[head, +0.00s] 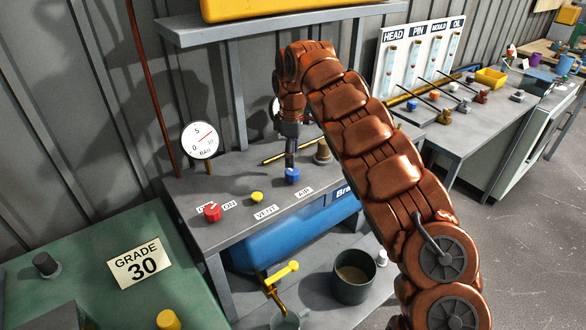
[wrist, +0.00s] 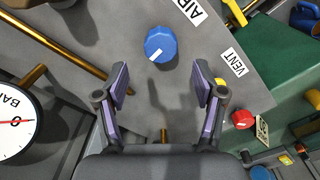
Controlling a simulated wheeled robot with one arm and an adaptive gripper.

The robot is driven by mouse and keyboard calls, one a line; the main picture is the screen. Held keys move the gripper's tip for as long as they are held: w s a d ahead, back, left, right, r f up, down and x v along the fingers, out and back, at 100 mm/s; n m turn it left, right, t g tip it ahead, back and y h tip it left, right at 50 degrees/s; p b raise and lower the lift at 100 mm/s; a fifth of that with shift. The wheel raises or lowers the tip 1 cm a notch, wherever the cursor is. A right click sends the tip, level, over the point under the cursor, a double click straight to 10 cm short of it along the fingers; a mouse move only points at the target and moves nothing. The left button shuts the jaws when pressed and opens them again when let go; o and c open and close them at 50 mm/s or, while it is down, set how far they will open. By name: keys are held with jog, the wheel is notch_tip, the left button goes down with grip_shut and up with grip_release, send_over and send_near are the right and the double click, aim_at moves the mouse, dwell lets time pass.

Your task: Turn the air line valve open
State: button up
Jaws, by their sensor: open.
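The blue AIR valve knob (head: 292,175) is on the grey bench top, with its AIR label (head: 304,192) in front of it. In the wrist view the blue knob (wrist: 160,44) is seen from above, with a white pointer mark on its face slanting toward the lower left. My gripper (head: 291,160) hangs downward above the knob in the head view. In the wrist view my gripper (wrist: 160,82) is open and empty, its two fingers apart. The knob lies beyond the fingertips, roughly centred between them. I see no contact with it; the exact height gap is unclear.
A red knob (head: 212,212), a yellow VENT button (head: 257,197) and a pressure gauge (head: 200,141) stand on the same bench. A brass pipe (head: 281,155) and fitting (head: 323,152) are behind the knob. A shelf (head: 270,24) overhangs the back.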

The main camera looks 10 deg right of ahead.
aim_at(292, 170)
jog(key=shift+f+p, duration=0.8)
jog(key=shift+f, duration=2.2)
jog(key=shift+d, duration=0.1)
jog(key=c, duration=1.1)
